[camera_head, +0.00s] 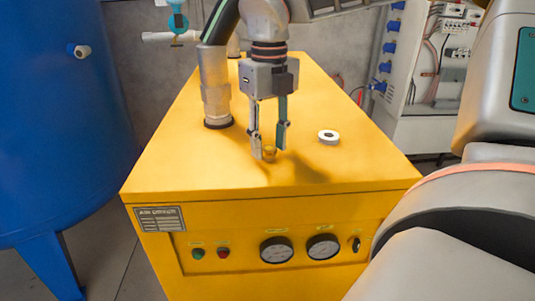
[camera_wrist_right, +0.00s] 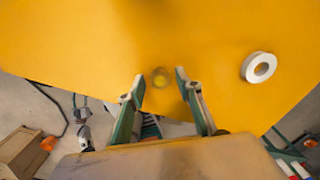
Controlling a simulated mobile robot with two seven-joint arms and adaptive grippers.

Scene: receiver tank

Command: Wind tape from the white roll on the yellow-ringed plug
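The yellow-ringed plug (camera_head: 270,152) is a small brass-yellow piece on the yellow top of the air dryer, near its front edge. It also shows in the right wrist view (camera_wrist_right: 160,77), just beyond and between the fingertips. The white roll (camera_head: 328,136) lies flat to the right of the plug, apart from it; it also shows in the right wrist view (camera_wrist_right: 259,67). My right gripper (camera_head: 268,149) points down over the plug, its fingers open on either side. I cannot tell whether a finger touches the plug. My left gripper is not in view.
The air dryer (camera_head: 190,170) has gauges and buttons on its front. A grey pipe (camera_head: 214,95) rises from its top, left of my right gripper. A blue tank (camera_head: 55,120) stands at left and an open electrical cabinet (camera_head: 425,80) behind right. The dryer top around the roll is clear.

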